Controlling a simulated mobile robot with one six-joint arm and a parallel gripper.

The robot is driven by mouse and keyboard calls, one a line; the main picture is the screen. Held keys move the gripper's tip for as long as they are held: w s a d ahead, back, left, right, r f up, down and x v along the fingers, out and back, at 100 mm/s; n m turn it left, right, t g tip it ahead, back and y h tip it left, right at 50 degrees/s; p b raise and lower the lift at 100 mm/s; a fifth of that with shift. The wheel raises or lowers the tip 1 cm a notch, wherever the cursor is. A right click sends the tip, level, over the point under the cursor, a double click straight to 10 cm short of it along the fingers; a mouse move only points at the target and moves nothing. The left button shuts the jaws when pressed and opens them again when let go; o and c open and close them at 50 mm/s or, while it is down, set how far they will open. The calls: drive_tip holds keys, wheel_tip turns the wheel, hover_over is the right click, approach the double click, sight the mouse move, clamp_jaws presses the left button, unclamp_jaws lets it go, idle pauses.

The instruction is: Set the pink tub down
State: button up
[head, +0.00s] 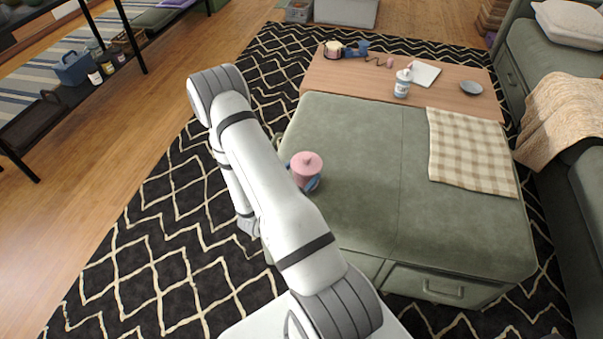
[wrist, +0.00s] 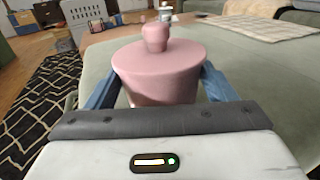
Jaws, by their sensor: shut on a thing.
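The pink tub (head: 306,166) has a round lid with a knob and is upright at the left edge of the green ottoman (head: 350,130). In the wrist view the tub (wrist: 160,72) fills the middle, between the blue fingers of my gripper (wrist: 158,92). My gripper (head: 305,180) is shut on the tub; its blue fingers show beside the tub in the head view. The tub's underside is hidden, so I cannot tell whether it touches the ottoman's top.
The ottoman's middle is clear. A checked cloth (head: 470,155) lies at its right. Behind, a wooden table (head: 440,98) bears a white bottle (head: 402,84), a white tray (head: 424,73), a grey bowl (head: 471,87) and a pink-topped container (head: 333,49). A sofa (head: 560,60) stands at the right.

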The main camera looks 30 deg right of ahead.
drive_tip(key=shift+f, duration=0.2)
drive_tip(key=o, duration=1)
